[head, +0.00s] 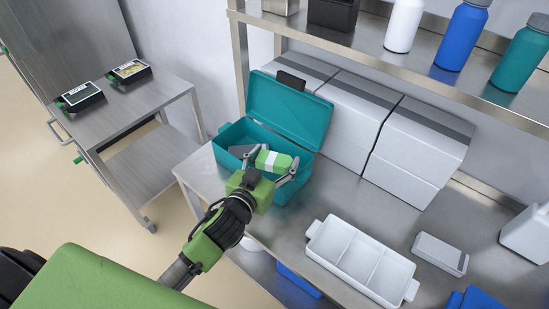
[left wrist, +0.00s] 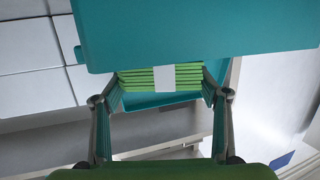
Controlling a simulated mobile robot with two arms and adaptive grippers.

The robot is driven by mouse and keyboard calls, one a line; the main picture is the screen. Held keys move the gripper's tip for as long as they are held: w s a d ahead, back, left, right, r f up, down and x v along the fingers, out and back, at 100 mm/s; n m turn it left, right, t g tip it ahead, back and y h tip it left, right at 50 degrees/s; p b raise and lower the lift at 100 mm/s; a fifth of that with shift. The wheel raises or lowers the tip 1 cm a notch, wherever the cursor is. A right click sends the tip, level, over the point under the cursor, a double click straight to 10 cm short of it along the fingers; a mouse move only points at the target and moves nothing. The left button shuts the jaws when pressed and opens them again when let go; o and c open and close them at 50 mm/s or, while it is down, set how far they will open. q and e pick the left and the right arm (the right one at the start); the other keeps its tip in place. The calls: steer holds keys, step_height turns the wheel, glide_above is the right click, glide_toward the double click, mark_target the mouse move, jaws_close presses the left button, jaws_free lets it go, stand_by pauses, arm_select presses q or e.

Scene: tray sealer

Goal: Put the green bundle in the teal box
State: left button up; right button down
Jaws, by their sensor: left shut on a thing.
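The green bundle (head: 273,161) is a stack of green pieces with a white band around it. My left gripper (head: 269,163) is shut on it, with a finger at each end. The teal box (head: 223,153) stands on the steel counter with its lid raised at the back. In the head view the bundle shows over the box opening; how high it is I cannot tell. In the left wrist view the bundle (left wrist: 161,77) is between the fingertips, with teal surfaces of the box (left wrist: 195,30) above and behind it. My right gripper is not in view.
A white divided tray (head: 322,252) and a small grey-white box (head: 440,253) are on the counter to the right. Large white boxes (head: 412,152) stand behind. A shelf (head: 420,66) with bottles overhangs the back. A steel cart (head: 135,108) stands at left.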

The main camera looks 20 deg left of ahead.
arm_select(q)
steer(key=shift+f+b, duration=0.3)
steer(key=shift+f, duration=0.3)
steer(key=o, duration=1.1)
steer(key=shift+o, duration=0.2)
steer(key=shift+r, duration=0.1)
steer(key=shift+r+p, duration=0.3)
steer(key=shift+r, duration=0.1)
steer(key=shift+s+r, duration=0.25)
steer(key=d+p+v, duration=0.1)
steer(key=p+v, duration=0.1)
steer(key=v, duration=0.9)
steer(key=shift+s+a, duration=0.25)
steer(key=shift+a, duration=0.2)
